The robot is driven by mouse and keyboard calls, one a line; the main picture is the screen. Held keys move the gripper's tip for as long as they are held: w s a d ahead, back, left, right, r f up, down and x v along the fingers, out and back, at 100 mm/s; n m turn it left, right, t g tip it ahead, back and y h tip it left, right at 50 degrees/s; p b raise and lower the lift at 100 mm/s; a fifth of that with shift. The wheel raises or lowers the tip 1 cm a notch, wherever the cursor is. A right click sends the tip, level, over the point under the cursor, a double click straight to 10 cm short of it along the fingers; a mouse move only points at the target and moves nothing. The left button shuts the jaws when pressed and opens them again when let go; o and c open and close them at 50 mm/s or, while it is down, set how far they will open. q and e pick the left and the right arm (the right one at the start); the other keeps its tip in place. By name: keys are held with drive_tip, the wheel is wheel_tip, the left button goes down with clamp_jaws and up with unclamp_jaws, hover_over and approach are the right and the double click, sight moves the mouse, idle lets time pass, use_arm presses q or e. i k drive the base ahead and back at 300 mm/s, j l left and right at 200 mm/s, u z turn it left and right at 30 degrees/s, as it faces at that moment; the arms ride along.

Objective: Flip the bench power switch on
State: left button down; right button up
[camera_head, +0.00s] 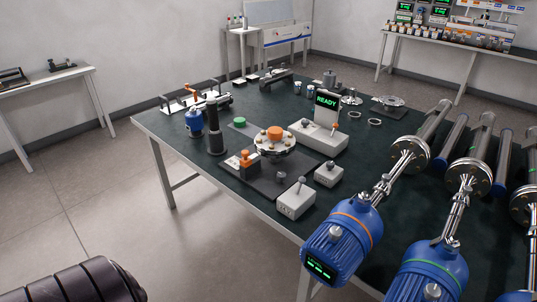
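Several switch-like controls stand on the dark-topped bench (240,203); I cannot tell by label which is the bench power switch. A light grey box with an upright lever (295,201) stands at the near edge. A smaller grey box with a knob (328,174) is just behind it to the right. A longer grey unit (318,138) carries a lit green "READY" screen (327,101) and a small orange-tipped lever (336,128). A dark ribbed part, apparently of my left arm, shows at the bottom left. Neither gripper's fingers are in view.
A flanged fixture with an orange cap (274,136), an orange-topped block (242,161) and a black column (213,126) stand left of the boxes. Large blue-headed transmitters (342,238) crowd the right side. Open floor lies left of the bench.

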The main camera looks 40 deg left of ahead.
sight(302, 180)
drive_tip(key=j, duration=1.65)
